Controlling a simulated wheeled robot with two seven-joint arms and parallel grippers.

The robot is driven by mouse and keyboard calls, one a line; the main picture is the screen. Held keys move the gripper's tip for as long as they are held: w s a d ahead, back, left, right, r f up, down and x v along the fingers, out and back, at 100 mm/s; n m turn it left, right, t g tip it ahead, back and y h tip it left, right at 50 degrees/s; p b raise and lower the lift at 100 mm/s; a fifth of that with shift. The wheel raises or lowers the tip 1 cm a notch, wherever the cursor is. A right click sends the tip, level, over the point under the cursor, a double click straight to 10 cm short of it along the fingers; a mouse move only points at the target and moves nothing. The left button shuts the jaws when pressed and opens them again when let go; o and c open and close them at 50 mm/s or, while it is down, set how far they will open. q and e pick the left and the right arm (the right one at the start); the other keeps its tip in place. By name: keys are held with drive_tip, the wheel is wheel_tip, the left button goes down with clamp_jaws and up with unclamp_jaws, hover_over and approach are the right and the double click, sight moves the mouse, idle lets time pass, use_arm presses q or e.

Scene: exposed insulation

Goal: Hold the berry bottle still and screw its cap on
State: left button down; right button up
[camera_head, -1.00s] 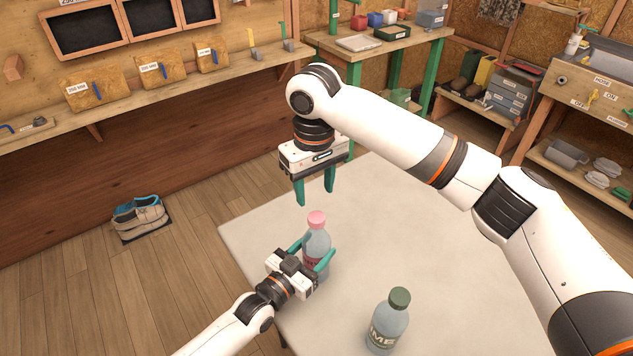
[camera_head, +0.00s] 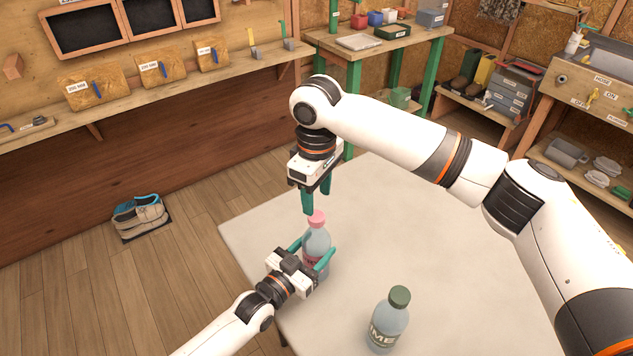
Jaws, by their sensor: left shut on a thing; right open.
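The berry bottle (camera_head: 317,243) stands upright near the left edge of the table, clear with a dark red label mostly hidden by my gripper. Its pink cap (camera_head: 317,217) sits on top of the neck; I cannot tell how tight it is. My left gripper (camera_head: 310,258) is shut around the bottle's body, one teal finger on each side. My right gripper (camera_head: 318,198) points down just above the cap, open, its fingers seen nearly in line. I cannot tell whether a fingertip touches the cap.
A second bottle (camera_head: 388,322) with a dark green cap and a label reading partly "ME" stands at the front of the pale table (camera_head: 440,250). The table's right and back are clear. Shoes (camera_head: 139,217) lie on the floor at left.

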sight(317, 216)
drive_tip(key=shift+f, duration=2.65)
drive_tip(key=shift+c, duration=0.3)
drive_tip(key=c, duration=1)
drive_tip(key=o, duration=1.2)
wheel_tip(317, 216, up, 12)
